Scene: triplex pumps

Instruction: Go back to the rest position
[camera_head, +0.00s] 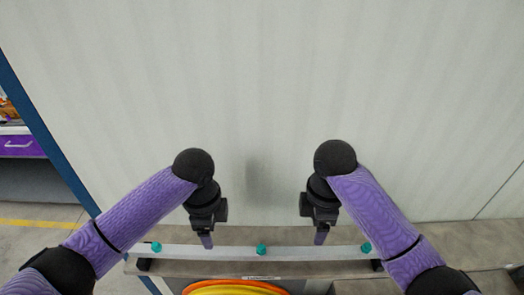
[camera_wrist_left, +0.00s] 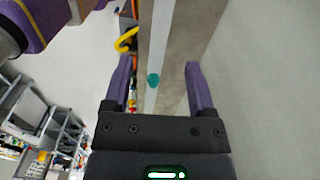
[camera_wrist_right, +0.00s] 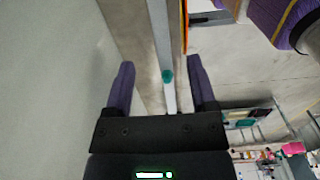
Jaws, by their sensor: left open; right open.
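My left gripper (camera_head: 206,240) hangs in the left half of the head view, pointing down above a pale rail with teal knobs. In the left wrist view its two purple fingers (camera_wrist_left: 160,85) stand apart with nothing held between them. My right gripper (camera_head: 320,238) hangs in the right half of the head view, also pointing down near the rail. In the right wrist view its purple fingers (camera_wrist_right: 161,85) are spread and empty. Both arms are bent inward, roughly mirrored. The fingertips are small in the head view.
The pale rail (camera_head: 215,253) carries a left knob (camera_head: 156,247), a middle knob (camera_head: 261,249) and a right knob (camera_head: 366,248). A yellow and orange coil (camera_head: 235,288) shows below it. A large pale wall (camera_head: 260,90) stands behind. A purple drawer (camera_head: 20,146) is at the far left.

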